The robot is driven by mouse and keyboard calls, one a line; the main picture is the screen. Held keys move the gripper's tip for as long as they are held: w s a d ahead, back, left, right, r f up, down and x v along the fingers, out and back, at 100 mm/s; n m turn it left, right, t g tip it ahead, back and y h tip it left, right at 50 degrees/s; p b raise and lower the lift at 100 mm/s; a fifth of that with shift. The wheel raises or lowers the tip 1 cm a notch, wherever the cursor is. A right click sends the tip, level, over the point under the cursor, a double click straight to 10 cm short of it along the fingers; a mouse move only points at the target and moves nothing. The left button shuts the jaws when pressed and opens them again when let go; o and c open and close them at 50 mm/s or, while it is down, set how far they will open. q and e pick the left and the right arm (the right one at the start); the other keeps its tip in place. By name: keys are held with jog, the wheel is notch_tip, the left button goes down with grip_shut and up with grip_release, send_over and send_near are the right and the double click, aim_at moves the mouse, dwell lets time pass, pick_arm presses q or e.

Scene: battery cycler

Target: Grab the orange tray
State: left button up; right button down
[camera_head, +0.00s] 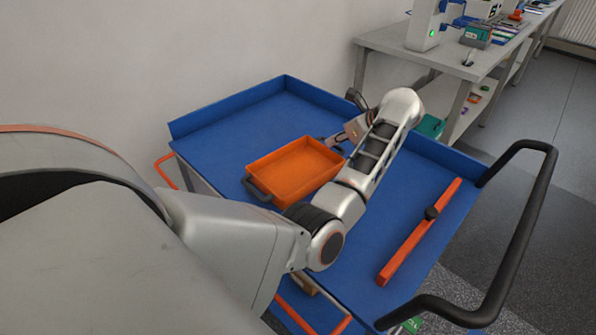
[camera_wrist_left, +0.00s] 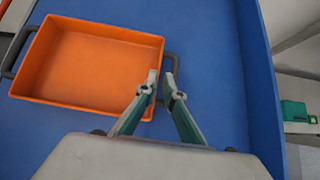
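The orange tray (camera_head: 293,172) is a shallow open box with dark handles at two opposite ends, resting on the blue top of a cart. It looks empty, and it also shows in the left wrist view (camera_wrist_left: 95,70). My left gripper (camera_head: 336,142) is at the tray's far right end, by the handle there. In the left wrist view, the left gripper's fingertips (camera_wrist_left: 160,80) are parted by a narrow gap. They lie over the tray's rim and beside the handle (camera_wrist_left: 175,62), partly hiding it. Nothing is clearly held between them. My right gripper is out of view.
The blue cart top (camera_head: 225,135) has raised edges and much free room around the tray. An orange bar (camera_head: 420,232) with a dark knob lies to the right. A black push handle (camera_head: 520,235) sticks out at the right. A bench (camera_head: 450,60) with equipment stands behind.

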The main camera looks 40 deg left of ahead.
aim_at(323, 146)
pick_arm(q)
jog(key=x, duration=0.6)
jog(key=shift+s+a+f, duration=0.1)
jog(key=shift+s+f, duration=0.1)
jog(key=shift+f, duration=0.2)
jog(key=shift+r, duration=0.1)
grip_shut()
jog(key=shift+r, duration=0.1)
